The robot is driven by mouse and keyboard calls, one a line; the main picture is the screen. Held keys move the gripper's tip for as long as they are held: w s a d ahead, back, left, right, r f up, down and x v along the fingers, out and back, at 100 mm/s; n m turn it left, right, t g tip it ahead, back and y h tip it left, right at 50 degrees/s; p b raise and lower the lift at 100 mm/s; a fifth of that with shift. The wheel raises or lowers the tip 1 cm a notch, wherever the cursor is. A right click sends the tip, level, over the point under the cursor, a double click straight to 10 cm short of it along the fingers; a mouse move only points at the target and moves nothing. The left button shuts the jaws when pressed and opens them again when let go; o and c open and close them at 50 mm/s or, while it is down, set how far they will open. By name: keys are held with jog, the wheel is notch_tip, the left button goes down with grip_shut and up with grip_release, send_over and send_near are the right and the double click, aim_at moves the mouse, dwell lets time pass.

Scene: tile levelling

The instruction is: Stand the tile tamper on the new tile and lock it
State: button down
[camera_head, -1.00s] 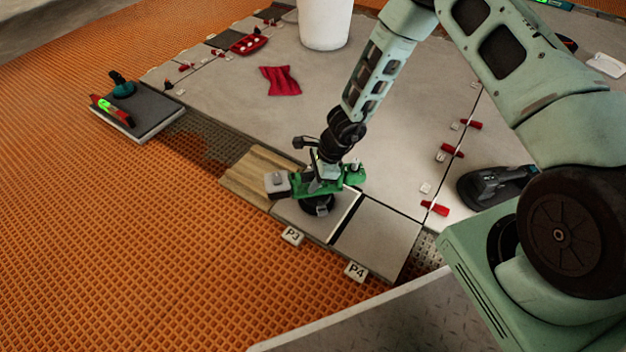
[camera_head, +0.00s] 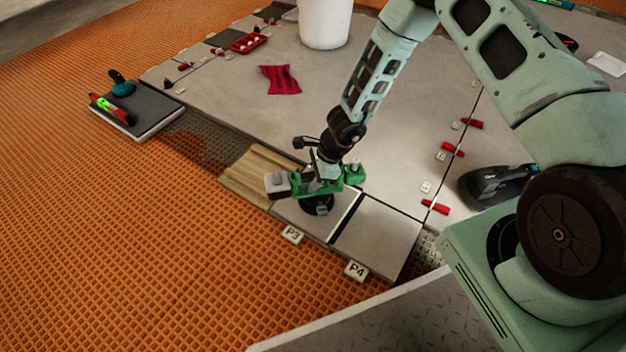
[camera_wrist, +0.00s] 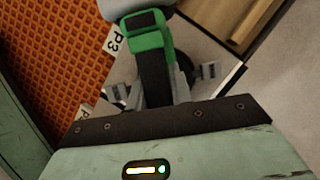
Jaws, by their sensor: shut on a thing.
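My gripper (camera_head: 322,182) is shut on the tile tamper (camera_head: 350,174). The tamper has a green body, a grey block at its left end and a round black base (camera_head: 318,206). Its base is over the grey tile (camera_head: 290,215) by the P3 tag and looks to be on it or very close; I cannot tell if it is locked. In the wrist view the tamper's green and black handle (camera_wrist: 152,42) is in front of the pale tile (camera_wrist: 208,52). The gripper hides part of the tamper there.
A wood-look plank (camera_head: 250,175) lies left of the tile, and the P4 tile (camera_head: 378,237) lies right. A black power tool (camera_head: 497,186) and red wedges (camera_head: 435,207) are to the right. A white bucket (camera_head: 325,25) stands behind. A dark slab (camera_head: 150,118) is far left.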

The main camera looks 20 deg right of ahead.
dwell(0.4)
jog(key=c, duration=1.2)
grip_release()
jog(key=shift+o, duration=0.2)
jog(key=shift+f, duration=0.1)
jog(key=p+v, duration=1)
jog(key=v, duration=0.7)
jog(key=shift+r+p, duration=0.25)
jog(key=shift+p, duration=0.15)
